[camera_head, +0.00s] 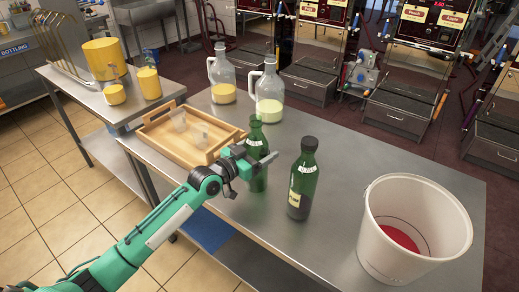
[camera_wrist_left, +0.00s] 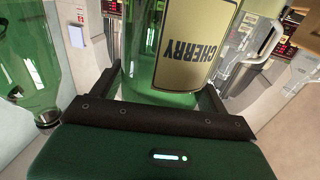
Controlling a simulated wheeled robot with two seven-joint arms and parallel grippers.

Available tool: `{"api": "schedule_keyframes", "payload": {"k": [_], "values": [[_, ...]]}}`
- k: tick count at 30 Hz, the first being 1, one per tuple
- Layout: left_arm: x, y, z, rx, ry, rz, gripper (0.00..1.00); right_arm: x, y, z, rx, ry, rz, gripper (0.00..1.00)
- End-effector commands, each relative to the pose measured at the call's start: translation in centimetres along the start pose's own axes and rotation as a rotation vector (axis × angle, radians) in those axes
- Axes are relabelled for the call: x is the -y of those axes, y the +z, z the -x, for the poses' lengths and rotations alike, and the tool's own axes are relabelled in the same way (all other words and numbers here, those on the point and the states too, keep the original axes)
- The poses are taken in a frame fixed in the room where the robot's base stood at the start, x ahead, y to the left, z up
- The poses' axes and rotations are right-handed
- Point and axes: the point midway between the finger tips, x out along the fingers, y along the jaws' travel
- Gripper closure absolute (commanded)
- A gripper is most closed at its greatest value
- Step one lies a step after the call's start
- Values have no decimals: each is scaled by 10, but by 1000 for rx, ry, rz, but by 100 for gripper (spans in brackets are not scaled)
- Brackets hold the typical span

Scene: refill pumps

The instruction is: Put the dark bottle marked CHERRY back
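The green bottle marked CHERRY (camera_wrist_left: 190,50) is between my left gripper's fingers, its label upside down in the left wrist view. In the head view this bottle (camera_head: 258,178) appears upright over the steel table. In the left wrist view the fingers (camera_wrist_left: 160,95) lie on either side of the glass. Whether they press on it is unclear. A second green bottle (camera_head: 302,182), with a dark cap and pale label, stands to the right. My right gripper is not in view.
A white bucket (camera_head: 385,235) with red inside stands at the table's right. A wooden tray (camera_head: 160,125) with clear pieces lies at the left. Two glass jugs (camera_head: 222,80) (camera_head: 268,95) stand behind. Bare steel tabletop (camera_head: 345,150) lies between the bottles and back edge.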

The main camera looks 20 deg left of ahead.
Motion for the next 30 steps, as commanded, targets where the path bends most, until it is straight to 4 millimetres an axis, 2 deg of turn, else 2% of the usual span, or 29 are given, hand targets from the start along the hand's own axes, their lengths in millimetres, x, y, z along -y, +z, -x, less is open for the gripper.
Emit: {"api": "schedule_keyframes", "payload": {"k": [13,20,24,30], "values": [[0,-5,1,0,0,0,13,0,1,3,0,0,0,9],[0,-1,41,3,0,-2,13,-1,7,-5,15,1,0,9],[0,-1,70,3,0,-2,13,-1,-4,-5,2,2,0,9],[0,-2,102,2,0,-1,13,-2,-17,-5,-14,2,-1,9]]}}
